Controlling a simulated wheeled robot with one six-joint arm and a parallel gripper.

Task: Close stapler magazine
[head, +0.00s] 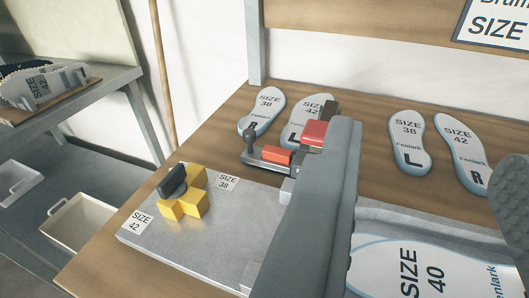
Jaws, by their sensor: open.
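The stapler (314,133) stands past the back edge of the grey plate, with a red part and a dark block showing. Its grey magazine tray (262,163) sticks out to the left, with a red piece in it and a dark upright knob at its left end. The tray looks drawn out. The stapler's right side is hidden behind a big grey finger in front. My gripper (425,150) is open, its grey left finger close in the middle and a dark studded finger at the right edge.
A yellow lobed knob (187,196) with a black handle stands on the grey plate (225,230). Labelled insoles (409,140) lie on the wooden table behind. A shelf (90,100) and a cream bin (75,222) stand at left.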

